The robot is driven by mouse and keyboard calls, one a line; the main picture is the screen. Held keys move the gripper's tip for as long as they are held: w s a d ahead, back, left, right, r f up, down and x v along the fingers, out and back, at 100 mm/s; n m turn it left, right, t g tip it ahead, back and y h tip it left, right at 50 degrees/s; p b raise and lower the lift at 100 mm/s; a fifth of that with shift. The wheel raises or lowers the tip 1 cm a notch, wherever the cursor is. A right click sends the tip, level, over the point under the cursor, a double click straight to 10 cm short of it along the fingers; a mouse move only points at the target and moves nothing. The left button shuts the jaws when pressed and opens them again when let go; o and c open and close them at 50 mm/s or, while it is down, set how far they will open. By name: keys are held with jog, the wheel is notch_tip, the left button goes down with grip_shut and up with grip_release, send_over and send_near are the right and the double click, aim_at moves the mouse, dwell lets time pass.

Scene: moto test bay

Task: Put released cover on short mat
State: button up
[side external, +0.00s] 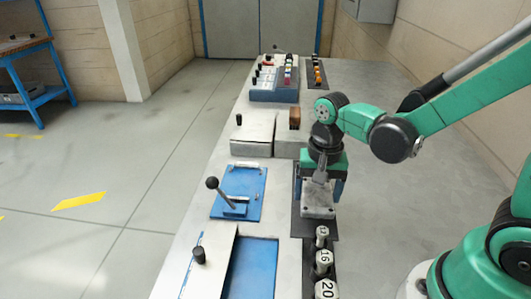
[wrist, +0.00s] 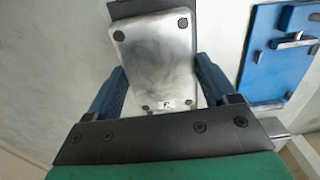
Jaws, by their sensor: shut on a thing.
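The cover, a silver-grey metal plate (side external: 318,206), is between the blue fingers of my gripper (side external: 320,188). In the wrist view the cover (wrist: 158,60) has dark round spots at its far corners and a small label near its close edge. My gripper (wrist: 162,66) is shut on its sides. A dark mat (side external: 327,229) lies under and around the cover in the side view, and a dark strip of it (wrist: 140,6) shows past the cover's far edge. I cannot tell whether the cover touches the mat.
A blue plate with a black-knobbed lever (side external: 238,190) lies left of the cover. Numbered cylinders (side external: 322,260) stand in front. A blue recess (side external: 252,270) is at the front.

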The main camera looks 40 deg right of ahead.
aim_at(317, 194)
jog(key=shift+f, duration=1.9)
jog(key=shift+f, duration=0.1)
jog(key=o, duration=1.3)
jog(key=shift+c, duration=0.2)
notch_tip(317, 194, up, 12)
jog(key=shift+f, duration=0.1)
jog(key=shift+s+d+r+n+t, duration=0.1)
jog(key=shift+s+r+n+t, duration=0.15)
jog(key=shift+n+t, duration=0.3)
jog(key=n+t, duration=0.1)
jog(key=n, duration=0.1)
jog(key=n+t, duration=0.1)
jog(key=shift+s+d+r+n+t, duration=0.1)
jog(key=shift+r+n+t, duration=0.15)
jog(key=shift+n+t, duration=0.1)
jog(key=n+t, duration=0.1)
jog(key=n, duration=0.1)
jog(key=n+t, duration=0.2)
jog(key=shift+d+r, duration=0.15)
jog(key=shift+r, duration=0.05)
